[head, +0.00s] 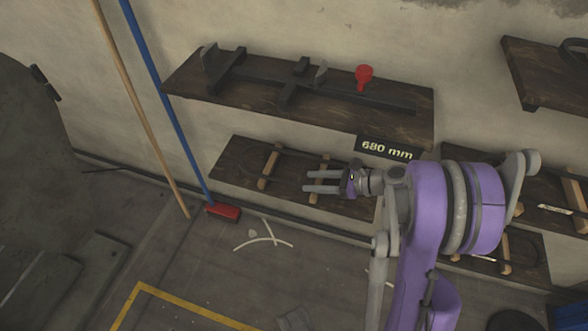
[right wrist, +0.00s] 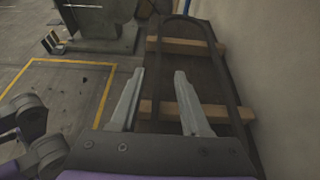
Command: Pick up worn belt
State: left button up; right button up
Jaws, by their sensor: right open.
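A thin dark belt loop (right wrist: 217,62) lies across two wooden battens on the lower dark shelf (head: 232,171), in the right wrist view; I take it for the worn belt. In the head view it barely stands out from the dark shelf. My right gripper (head: 308,181) is open and empty at this shelf, pointing left along it. In the right wrist view its two fingers (right wrist: 159,72) are spread, with the near batten (right wrist: 160,110) beyond and between them. My left gripper is not in view.
An upper shelf (head: 400,122) with a dark metal fixture and a red knob (head: 363,75) overhangs the lower one. A "680 mm" sign (head: 387,149) hangs below its edge. Blue and wooden poles (head: 140,105) lean left. Another shelf (head: 540,75) is at right.

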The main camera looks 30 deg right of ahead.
aim_at(289, 182)
jog(key=b+x, duration=0.1)
jog(key=x, duration=0.4)
jog(key=shift+w+a+f, duration=0.15)
jog(key=shift+a, duration=0.15)
jog(key=shift+c, duration=0.3)
grip_shut()
